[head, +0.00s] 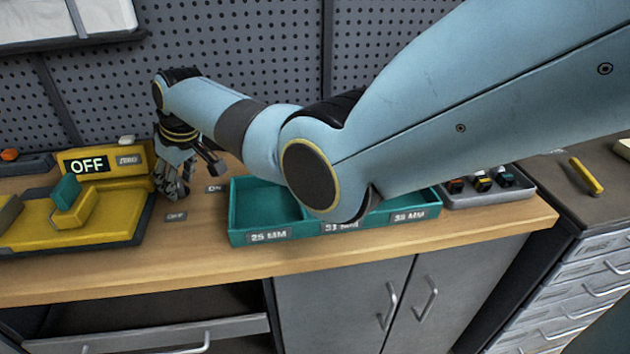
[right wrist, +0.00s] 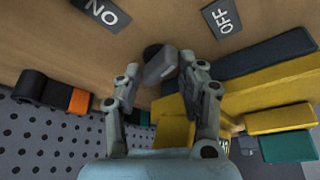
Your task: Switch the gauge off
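The yellow gauge (head: 105,165) stands at the left of the workbench, and its display (head: 87,165) reads OFF. A teal piece (head: 66,192) sits on its yellow base. My right gripper (head: 172,186) reaches down beside the gauge's right side. In the right wrist view the fingers (right wrist: 160,72) are apart, on either side of a grey switch knob (right wrist: 160,66). The right finger is close to the knob; contact cannot be told. An ON label (right wrist: 103,14) and an OFF label (right wrist: 222,15) lie on the bench near it. My left gripper is not in view.
A teal tray (head: 262,235) with size labels stands right of the gripper, partly hidden by my right arm. A grey tray (head: 490,195) with small dark parts is farther right. A pegboard wall (head: 260,45) closes the back.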

